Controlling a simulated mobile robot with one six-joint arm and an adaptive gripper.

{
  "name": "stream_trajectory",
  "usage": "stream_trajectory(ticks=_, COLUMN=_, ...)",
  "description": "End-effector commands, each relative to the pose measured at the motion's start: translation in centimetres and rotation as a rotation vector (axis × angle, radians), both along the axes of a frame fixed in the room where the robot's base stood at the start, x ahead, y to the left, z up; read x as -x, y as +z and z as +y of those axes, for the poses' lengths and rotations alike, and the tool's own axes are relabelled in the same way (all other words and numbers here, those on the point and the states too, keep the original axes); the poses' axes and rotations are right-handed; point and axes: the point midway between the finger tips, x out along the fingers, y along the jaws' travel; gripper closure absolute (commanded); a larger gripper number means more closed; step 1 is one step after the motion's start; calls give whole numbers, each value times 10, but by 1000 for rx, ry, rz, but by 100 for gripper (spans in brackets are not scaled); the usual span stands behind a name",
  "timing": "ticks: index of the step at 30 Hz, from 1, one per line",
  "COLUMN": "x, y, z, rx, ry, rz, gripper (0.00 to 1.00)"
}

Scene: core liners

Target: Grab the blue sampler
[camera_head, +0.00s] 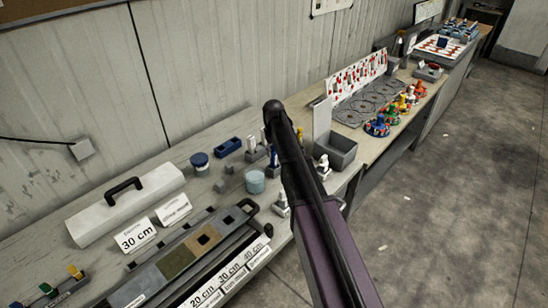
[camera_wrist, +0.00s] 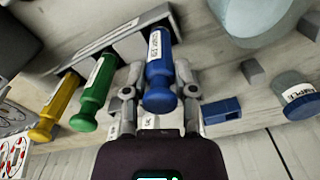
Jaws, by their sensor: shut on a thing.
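The blue sampler (camera_wrist: 159,72) stands between the two fingers of my gripper (camera_wrist: 158,88) in the wrist view, with a printed label on its upper part. My gripper is shut on it. Its far end meets the grey holder (camera_wrist: 128,38), where a green sampler (camera_wrist: 97,92) and a yellow sampler (camera_wrist: 62,103) sit to the left.
A blue tray (camera_head: 228,147), a blue-lidded jar (camera_head: 200,162) and a clear tub (camera_head: 255,181) stand left of my arm. A grey open box (camera_head: 337,152) stands to the right. A white toolbox (camera_head: 122,208) and sign cards (camera_head: 136,235) are at the left.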

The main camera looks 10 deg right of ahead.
Motion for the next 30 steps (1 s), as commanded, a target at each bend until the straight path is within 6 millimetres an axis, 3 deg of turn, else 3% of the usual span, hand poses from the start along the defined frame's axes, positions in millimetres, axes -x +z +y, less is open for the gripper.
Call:
stream_trajectory(ticks=11, x=0, y=14, z=0, rx=0, ry=0, rz=0, gripper=100)
stream_trajectory(ticks=30, x=0, y=77, z=0, rx=0, ry=0, rz=0, gripper=100)
